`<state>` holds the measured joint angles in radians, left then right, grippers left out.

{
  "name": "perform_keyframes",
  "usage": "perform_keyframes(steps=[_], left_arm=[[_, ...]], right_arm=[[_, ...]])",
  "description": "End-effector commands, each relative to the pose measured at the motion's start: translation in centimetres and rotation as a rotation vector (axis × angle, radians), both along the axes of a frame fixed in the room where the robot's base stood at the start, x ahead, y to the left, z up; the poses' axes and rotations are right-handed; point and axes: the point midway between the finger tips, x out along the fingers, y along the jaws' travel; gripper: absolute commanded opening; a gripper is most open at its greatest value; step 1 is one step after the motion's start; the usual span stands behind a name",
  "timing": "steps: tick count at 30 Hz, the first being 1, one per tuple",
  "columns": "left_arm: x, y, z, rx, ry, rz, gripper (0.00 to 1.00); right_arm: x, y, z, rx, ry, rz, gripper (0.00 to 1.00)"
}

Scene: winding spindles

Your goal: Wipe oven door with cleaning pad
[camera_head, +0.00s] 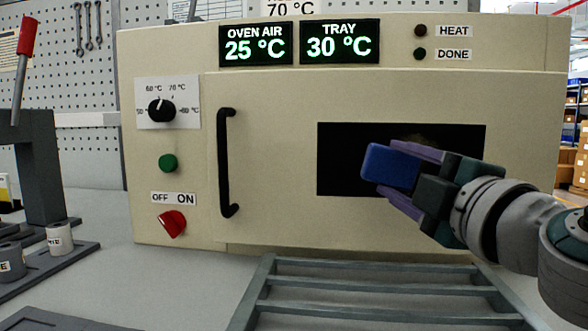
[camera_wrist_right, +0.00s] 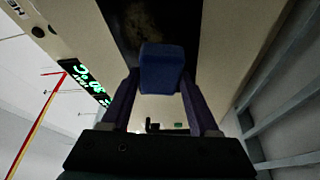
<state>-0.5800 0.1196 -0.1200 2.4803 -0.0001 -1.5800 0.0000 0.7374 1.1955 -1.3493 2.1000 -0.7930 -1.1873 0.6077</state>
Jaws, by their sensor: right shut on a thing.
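The oven door (camera_head: 275,164) is shut, a cream panel with a black vertical handle (camera_head: 226,162) on its left and a dark window (camera_head: 350,137) right of its middle. A brownish smudge shows on the window just above my right gripper. My right gripper (camera_head: 392,168) is shut on a blue cleaning pad (camera_head: 388,166) in front of the window. The pad also shows between the two purple fingers in the right wrist view (camera_wrist_right: 161,68). I cannot tell whether the pad touches the glass. My left gripper is not in view.
A grey slatted rack (camera_head: 375,291) lies in front of the oven. A dial (camera_head: 161,110), a green button (camera_head: 168,163) and a red switch (camera_head: 171,224) are left of the door. A lever press (camera_head: 40,160) and small labelled cylinders stand at far left.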

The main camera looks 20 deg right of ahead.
Motion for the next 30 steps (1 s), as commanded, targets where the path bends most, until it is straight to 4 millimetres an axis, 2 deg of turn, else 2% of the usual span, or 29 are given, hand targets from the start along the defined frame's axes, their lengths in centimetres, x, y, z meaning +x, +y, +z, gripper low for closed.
perform_keyframes(steps=[30], left_arm=[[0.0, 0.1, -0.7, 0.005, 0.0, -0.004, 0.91]], right_arm=[[1.4, -0.8, 0.0, -0.001, -0.001, 0.0, 0.08]])
